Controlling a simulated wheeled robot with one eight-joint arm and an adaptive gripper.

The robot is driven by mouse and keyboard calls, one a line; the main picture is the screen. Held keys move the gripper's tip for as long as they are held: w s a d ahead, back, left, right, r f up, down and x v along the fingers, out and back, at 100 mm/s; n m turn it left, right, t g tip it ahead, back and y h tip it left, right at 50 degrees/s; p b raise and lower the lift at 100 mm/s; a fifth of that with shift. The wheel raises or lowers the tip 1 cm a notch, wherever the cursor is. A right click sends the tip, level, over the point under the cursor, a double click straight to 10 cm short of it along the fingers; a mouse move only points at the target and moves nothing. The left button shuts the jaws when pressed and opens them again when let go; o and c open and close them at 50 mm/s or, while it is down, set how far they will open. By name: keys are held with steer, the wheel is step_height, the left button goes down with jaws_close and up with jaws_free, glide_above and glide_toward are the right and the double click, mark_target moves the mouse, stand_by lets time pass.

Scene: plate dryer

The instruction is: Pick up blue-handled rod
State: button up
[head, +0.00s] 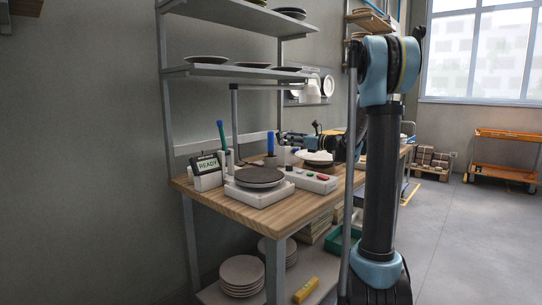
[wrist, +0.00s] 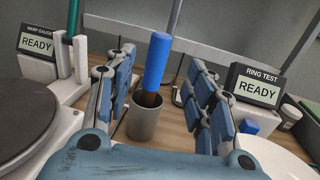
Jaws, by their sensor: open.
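The blue-handled rod (wrist: 157,62) stands in a grey cup (wrist: 143,122) in the wrist view, handle up and slightly tilted in the picture. Its dark lower part goes down into the cup, so its bottom end is hidden. Its blue handle also shows in the head view (head: 270,142) at the back of the wooden bench. My gripper (wrist: 161,66) is open, with one finger left of the handle and one right of it. Visible gaps separate both fingers from the handle. I cannot tell whether the handle is fully between the fingertips in depth.
A warp gauge reading READY (wrist: 37,42) with a green-handled rod (wrist: 72,14) stands left. A ring test box reading READY (wrist: 258,86) stands close right. A dark plate (head: 260,177) and a control box with buttons (head: 314,180) are on the wooden bench (head: 252,210).

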mark_target(270, 138)
steer(key=shift+f+x, duration=0.1)
steer(key=shift+x, duration=2.5)
steer(key=shift+f+x, duration=0.15)
steer(key=shift+x, duration=2.45)
steer(key=shift+s, duration=0.1)
jaws_close()
